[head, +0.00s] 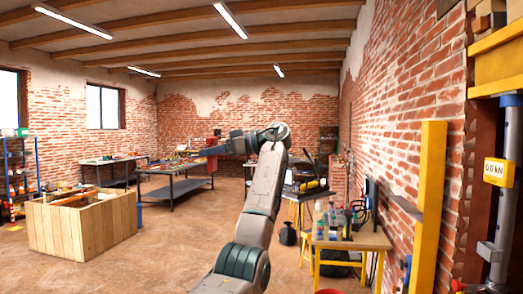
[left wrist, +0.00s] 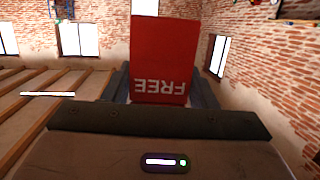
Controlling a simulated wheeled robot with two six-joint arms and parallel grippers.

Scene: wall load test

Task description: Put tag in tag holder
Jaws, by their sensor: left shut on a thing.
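The tag (left wrist: 163,55) is a red rectangle with the white word FREE, which reads upside down in the left wrist view. My left gripper (left wrist: 160,92) is shut on it, with one dark finger at each side of its lower part. In the head view the tag (head: 211,144) is a small red patch at the tip of my left gripper (head: 218,148), held up in the air over the room's middle. I cannot make out a tag holder in either view. My right gripper is not in view.
A yellow post (head: 431,195) and a rig with a yellow 0.0 kN display (head: 499,172) stand at the right by the brick wall. A small table (head: 350,238) with bottles is at lower right. A wooden crate (head: 85,228) stands left. Floor between is clear.

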